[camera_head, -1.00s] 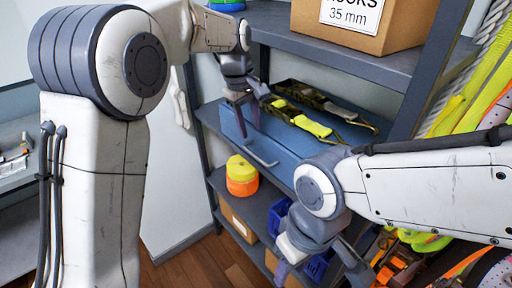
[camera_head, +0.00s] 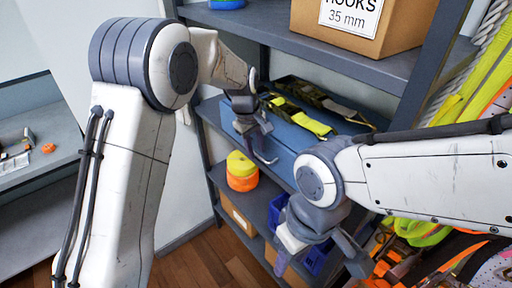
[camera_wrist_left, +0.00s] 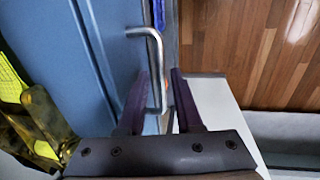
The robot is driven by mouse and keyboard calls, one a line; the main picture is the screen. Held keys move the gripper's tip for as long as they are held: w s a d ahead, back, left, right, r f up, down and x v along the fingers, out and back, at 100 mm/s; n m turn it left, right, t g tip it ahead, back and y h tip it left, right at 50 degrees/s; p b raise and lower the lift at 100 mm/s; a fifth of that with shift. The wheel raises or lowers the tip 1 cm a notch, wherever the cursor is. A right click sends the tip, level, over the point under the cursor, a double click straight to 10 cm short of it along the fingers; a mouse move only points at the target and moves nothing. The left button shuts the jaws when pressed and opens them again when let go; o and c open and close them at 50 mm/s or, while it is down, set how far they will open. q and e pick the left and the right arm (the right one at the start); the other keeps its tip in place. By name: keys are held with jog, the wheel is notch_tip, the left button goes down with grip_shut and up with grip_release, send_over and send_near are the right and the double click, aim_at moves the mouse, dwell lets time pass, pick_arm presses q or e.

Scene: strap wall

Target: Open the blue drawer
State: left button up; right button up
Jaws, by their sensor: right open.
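The blue drawer (camera_head: 290,146) sits on the middle shelf, with its silver bar handle (camera_head: 266,158) on its front. My left gripper (camera_head: 258,146) is at the handle. In the left wrist view, my left gripper's two purple fingers (camera_wrist_left: 160,76) stand apart, with the handle bar (camera_wrist_left: 157,70) between them, closer to the left finger. I cannot tell whether they touch it. My right gripper (camera_head: 318,264) hangs lower, open and empty, in front of the lower shelves.
Dark and yellow straps (camera_head: 312,124) lie on top of the drawer. A yellow and orange roll (camera_head: 241,172) stands on the shelf below, near a blue bin (camera_head: 316,258). A cardboard box (camera_head: 352,22) is above. Bright straps hang at the right.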

pick_arm(q)
grip_shut()
dwell(1.2)
